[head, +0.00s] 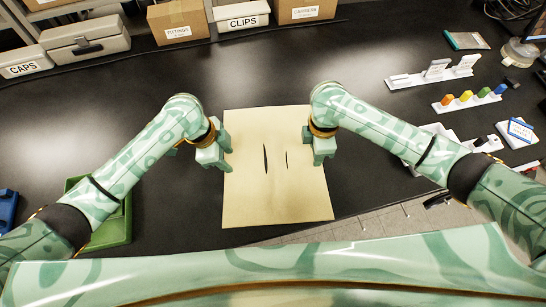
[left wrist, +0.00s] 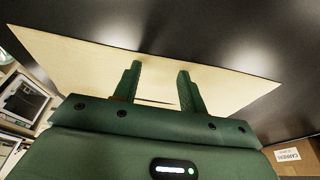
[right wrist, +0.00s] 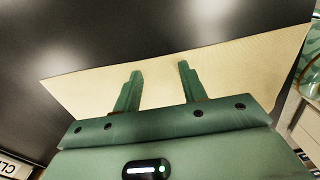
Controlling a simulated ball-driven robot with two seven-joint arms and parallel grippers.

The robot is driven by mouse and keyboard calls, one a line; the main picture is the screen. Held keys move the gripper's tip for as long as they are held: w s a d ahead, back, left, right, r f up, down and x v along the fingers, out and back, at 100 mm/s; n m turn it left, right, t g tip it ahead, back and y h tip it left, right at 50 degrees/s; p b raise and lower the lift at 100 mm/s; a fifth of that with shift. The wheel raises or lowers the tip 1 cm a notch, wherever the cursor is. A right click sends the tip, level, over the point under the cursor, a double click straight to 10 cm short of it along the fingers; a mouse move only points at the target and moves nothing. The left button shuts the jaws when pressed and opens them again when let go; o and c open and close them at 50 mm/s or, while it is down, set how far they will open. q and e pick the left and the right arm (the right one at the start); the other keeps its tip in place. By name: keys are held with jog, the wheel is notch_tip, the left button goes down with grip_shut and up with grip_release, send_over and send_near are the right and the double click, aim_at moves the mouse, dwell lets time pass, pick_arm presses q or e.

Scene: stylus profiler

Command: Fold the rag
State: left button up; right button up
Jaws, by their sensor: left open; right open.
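The rag (head: 270,185) is a flat, pale tan rectangle on the black table, with its near edge by the table's front. Two dark slit-like marks show in its middle. My left gripper (head: 222,150) is at the rag's left edge, and my right gripper (head: 314,150) is at its right edge. In the left wrist view, the open left fingers (left wrist: 158,80) are apart over the rag (left wrist: 80,60). In the right wrist view, the open right fingers (right wrist: 160,82) are also apart over the rag (right wrist: 230,62). I cannot tell whether the fingertips touch the cloth.
A green tray (head: 112,228) sits at the left, partly behind my left arm. Boxes labelled FITTINGS (head: 178,20), CLIPS (head: 240,14) and CARRIERS (head: 305,10) line the back. White racks (head: 432,74) stand at the right. The table behind the rag is clear.

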pick_arm(q)
jog(key=shift+f, duration=0.2)
jog(key=shift+c, duration=0.2)
pick_arm(e)
jog(key=shift+f, duration=0.15)
jog(key=shift+c, duration=0.2)
pick_arm(q)
grip_shut()
pick_arm(e)
grip_shut()
pick_arm(q)
jog(key=shift+r, duration=0.15)
